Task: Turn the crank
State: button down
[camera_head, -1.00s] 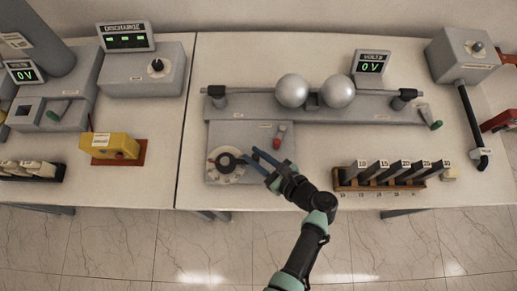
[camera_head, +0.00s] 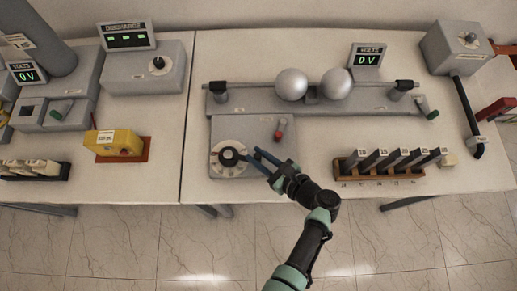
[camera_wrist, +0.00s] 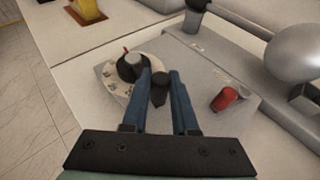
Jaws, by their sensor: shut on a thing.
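The crank is a black hub (camera_head: 229,157) on a round pale dial (camera_head: 228,170) with markings, set on a grey panel at the front middle of the table. In the wrist view the hub (camera_wrist: 132,67) sits on the dial, with a dark upright handle (camera_wrist: 161,84) to its right. My gripper (camera_head: 256,154) reaches in from the lower right of the dial. Its blue fingers (camera_wrist: 160,77) stand on both sides of the handle and are shut on it.
A red-topped lever (camera_head: 281,130) stands on the same panel, close to the fingers. Two metal spheres (camera_head: 291,84) sit on a rail behind. A rack of numbered blocks (camera_head: 392,168) is to the right. A yellow box (camera_head: 118,143) is on the left table.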

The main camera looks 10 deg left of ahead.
jog(key=c, duration=0.7)
grip_release()
jog(key=shift+s+a, duration=0.1)
jog(key=shift+a, duration=0.1)
jog(key=shift+d, duration=0.2)
jog(key=shift+s+d+r, duration=0.1)
jog(key=shift+s+d, duration=0.1)
jog(key=b+v, duration=0.2)
jog(key=v, duration=1)
jog(key=shift+s, duration=0.1)
